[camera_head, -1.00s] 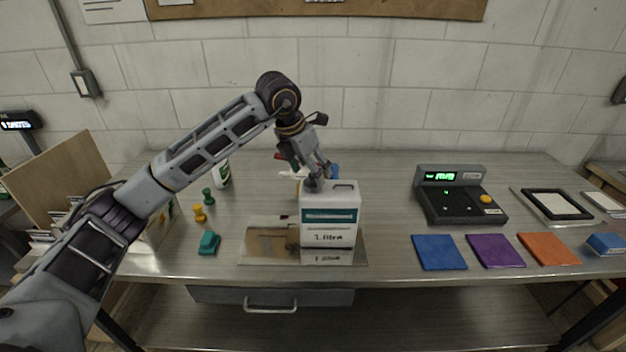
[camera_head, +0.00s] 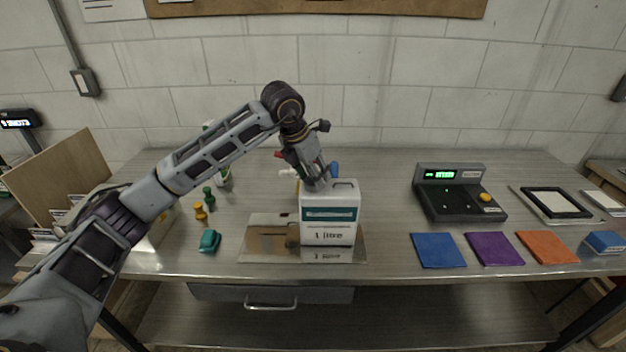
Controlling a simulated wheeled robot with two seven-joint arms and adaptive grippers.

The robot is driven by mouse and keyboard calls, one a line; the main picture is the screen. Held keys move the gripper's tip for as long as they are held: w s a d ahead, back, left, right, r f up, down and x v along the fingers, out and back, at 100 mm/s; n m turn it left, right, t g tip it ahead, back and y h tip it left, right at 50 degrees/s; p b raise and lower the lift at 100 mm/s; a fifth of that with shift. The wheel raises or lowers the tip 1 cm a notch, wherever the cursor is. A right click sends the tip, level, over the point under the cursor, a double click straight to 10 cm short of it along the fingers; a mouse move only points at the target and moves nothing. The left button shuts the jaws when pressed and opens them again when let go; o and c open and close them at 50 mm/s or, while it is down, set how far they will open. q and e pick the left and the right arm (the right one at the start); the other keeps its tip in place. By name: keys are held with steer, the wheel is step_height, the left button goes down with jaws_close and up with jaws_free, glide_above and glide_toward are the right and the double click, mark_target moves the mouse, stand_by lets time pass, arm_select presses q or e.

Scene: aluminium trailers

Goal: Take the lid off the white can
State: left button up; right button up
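The white can (camera_head: 329,211) stands upright on a shiny metal plate (camera_head: 258,246) near the middle of the table. It has a teal band and the words "1 litre" on its front. My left gripper (camera_head: 315,184) points down at the left part of the can's top. Its fingers are around the spot where the lid would be, and they hide it. I cannot tell whether the fingers are closed on the lid. My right gripper is not in view.
A dark scale (camera_head: 456,197) stands to the right. Blue (camera_head: 438,250), purple (camera_head: 493,250) and orange (camera_head: 547,248) pads lie along the front edge. Yellow (camera_head: 200,211) and green (camera_head: 208,196) pegs and a teal block (camera_head: 209,240) are on the left. Bottles stand behind my arm.

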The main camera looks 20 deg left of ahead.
arm_select(q)
steer(key=shift+c, duration=0.8)
steer(key=shift+r, duration=0.1)
steer(key=shift+r+b, duration=0.45)
steer(key=shift+r, duration=4.45)
